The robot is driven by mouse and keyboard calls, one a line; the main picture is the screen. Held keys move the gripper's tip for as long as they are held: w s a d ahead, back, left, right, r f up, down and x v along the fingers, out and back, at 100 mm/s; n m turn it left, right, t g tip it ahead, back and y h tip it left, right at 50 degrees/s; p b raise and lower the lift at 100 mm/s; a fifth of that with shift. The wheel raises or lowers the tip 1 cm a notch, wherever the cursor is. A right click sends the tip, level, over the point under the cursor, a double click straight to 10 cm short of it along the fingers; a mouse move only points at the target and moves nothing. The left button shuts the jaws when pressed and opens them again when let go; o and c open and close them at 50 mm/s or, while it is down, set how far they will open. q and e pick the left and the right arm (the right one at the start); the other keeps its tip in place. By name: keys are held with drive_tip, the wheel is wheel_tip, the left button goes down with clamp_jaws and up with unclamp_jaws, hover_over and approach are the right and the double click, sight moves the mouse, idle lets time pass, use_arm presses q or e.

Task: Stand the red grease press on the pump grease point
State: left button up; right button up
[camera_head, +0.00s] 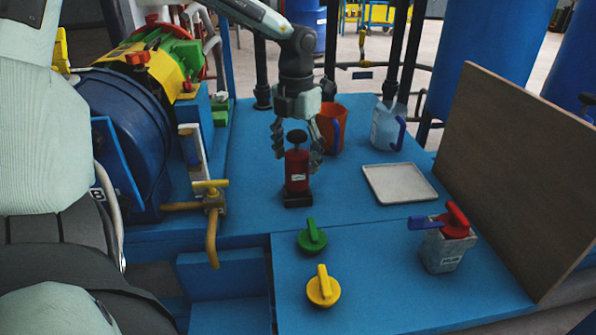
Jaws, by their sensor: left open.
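The red grease press (297,172) stands upright, with a round black knob on top and a small white label on its front. A dark square base (298,200) is under it on the blue bench. My left gripper (298,147) points down over the press. Its fingers are open and spread to either side of the knob and upper body; I cannot tell whether they touch it. A blue drum-shaped machine (112,130) with yellow, green and red parts is at left. I cannot tell which part is the pump grease point. My right gripper is not in view.
An orange jug (331,128) and a clear jug (387,125) stand behind. A white tray (399,184), a grey can with red top (446,250) and a brown board (517,170) are at right. Green (311,237) and yellow (323,288) knobs are in front; a yellow pipe valve (212,205) is left.

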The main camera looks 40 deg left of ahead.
use_arm(q)
drive_tip(key=shift+w+f, duration=0.1)
drive_tip(key=shift+f, duration=1.35)
drive_tip(key=shift+c, duration=0.6)
drive_tip(key=c, duration=1.4)
clamp_jaws()
drive_tip(key=shift+r, duration=0.15)
